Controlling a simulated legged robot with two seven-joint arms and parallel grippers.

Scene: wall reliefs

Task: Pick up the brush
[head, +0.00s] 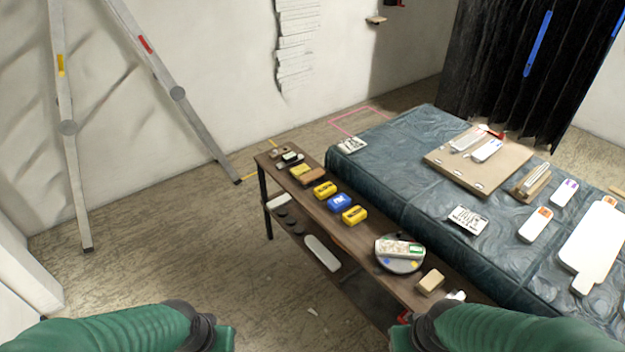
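I cannot make out a brush for certain among the small items. A long, narrow wooden bench (330,207) holds several yellow packs, a blue pack (341,203), a round dish (400,266) with small coloured items, and a beige block (430,281) near its close end. Whether the beige block is a brush cannot be told. My two green arms show at the bottom edge, left and right. Neither gripper is in view, and both arms are short of the bench top items.
A table covered in dark blue sheeting (385,150) stands right of the bench, bearing boards and white tools. The bench's lower shelf holds a white oblong item (322,253). Floor (170,240) left of the bench is mostly clear.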

